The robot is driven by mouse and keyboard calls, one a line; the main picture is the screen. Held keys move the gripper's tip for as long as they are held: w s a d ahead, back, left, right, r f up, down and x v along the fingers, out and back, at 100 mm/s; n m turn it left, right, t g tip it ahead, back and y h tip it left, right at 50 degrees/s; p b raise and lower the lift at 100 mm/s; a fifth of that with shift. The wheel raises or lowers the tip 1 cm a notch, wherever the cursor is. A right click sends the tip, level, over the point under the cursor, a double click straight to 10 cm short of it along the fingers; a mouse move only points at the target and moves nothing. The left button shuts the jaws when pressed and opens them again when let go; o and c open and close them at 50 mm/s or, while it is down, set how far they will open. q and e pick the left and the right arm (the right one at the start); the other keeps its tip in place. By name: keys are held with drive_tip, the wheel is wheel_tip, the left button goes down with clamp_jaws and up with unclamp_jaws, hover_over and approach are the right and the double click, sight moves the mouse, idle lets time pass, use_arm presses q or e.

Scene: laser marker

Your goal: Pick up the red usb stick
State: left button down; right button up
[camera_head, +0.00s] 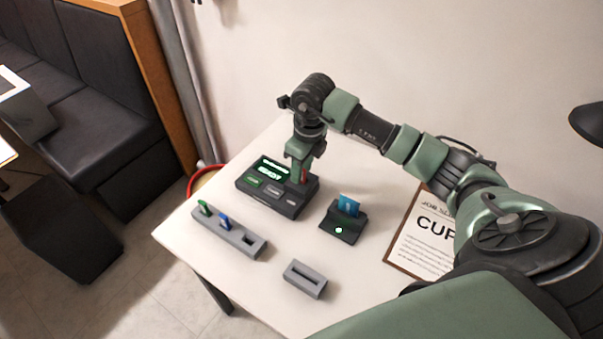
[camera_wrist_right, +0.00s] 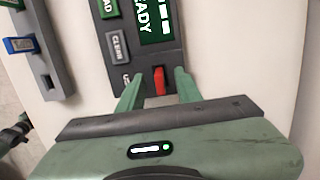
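The red usb stick (camera_wrist_right: 159,80) stands in the dark marking machine (camera_wrist_right: 122,68), at the end of the panel below the CLEAN button in the right wrist view. In the head view a bit of the red stick (camera_head: 304,175) shows just under my right gripper (camera_head: 300,163). In the right wrist view the right gripper (camera_wrist_right: 158,85) is open, with one finger on each side of the stick and a gap visible on both sides. My left gripper is not in view.
A grey rack (camera_head: 258,250) holds a green stick (camera_head: 204,208) and a blue stick (camera_head: 225,222). A grey slotted block (camera_head: 305,279), a dark reader with a blue card (camera_head: 348,206) and a clipboard (camera_head: 420,240) are on the white table (camera_head: 255,290). A wall stands behind.

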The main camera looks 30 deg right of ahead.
drive_tip(key=shift+f, duration=0.15)
clamp_jaws()
idle(1.4)
